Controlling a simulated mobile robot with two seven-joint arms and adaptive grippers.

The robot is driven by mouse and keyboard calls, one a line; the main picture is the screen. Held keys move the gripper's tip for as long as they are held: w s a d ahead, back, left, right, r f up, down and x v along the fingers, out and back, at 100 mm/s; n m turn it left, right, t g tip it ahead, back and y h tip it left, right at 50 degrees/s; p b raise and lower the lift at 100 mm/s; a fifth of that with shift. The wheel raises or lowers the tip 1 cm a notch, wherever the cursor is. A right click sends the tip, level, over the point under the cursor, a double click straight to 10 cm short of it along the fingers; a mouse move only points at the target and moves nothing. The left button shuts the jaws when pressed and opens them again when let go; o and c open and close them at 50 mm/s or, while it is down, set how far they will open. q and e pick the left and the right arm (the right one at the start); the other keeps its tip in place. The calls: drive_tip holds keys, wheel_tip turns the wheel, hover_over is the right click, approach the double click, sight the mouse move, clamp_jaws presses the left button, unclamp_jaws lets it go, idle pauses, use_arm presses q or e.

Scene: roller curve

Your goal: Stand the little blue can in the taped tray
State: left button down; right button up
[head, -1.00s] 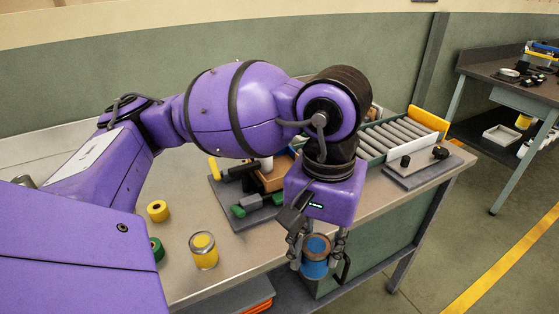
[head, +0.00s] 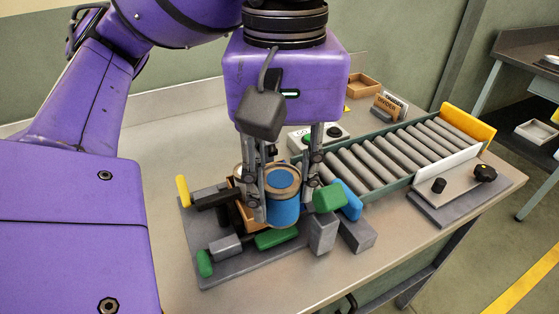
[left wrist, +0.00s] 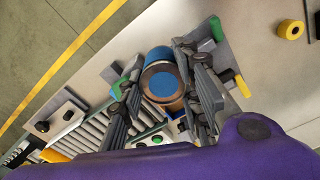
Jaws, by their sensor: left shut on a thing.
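The little blue can (head: 283,210) is upright, with a tan rim and a blue centre on top. My left gripper (head: 284,188) is shut on it, a finger on each side; in the left wrist view the can (left wrist: 160,82) sits between the fingers. The can is in front of a small orange-brown wooden tray (head: 237,212) on the grey fixture board, mostly hidden by the can and fingers. I cannot tell whether the can is over or touching anything. Another wooden tray (head: 363,85) is at the back; I cannot tell which tray is taped. My right gripper is not in view.
The grey board (head: 215,271) carries green-, blue- and yellow-handled clamps and grey blocks close around the can. A roller conveyor (head: 390,155) with a yellow end stop runs to the right. A plate with black knobs (head: 455,190) lies beside it. The front-left bench is clear.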

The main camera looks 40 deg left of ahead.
use_arm(q)
drive_tip(key=w+a+f, duration=0.2)
drive_tip(key=w+f, duration=0.1)
drive_tip(key=w+a+f, duration=0.2)
drive_tip(key=w+f, duration=0.1)
drive_tip(key=w+a+f+b, duration=0.1)
drive_tip(key=w+a+f, duration=0.2)
drive_tip(key=w, duration=0.1)
drive_tip(key=shift+a+f, duration=0.1)
drive_tip(key=shift+f, duration=0.05)
drive_tip(key=shift+w+a+f, duration=0.1)
drive_tip(key=shift+w+f, duration=0.05)
drive_tip(key=shift+f, duration=1.45)
drive_tip(key=shift+f, duration=0.15)
drive_tip(key=c, duration=1.3)
unclamp_jaws()
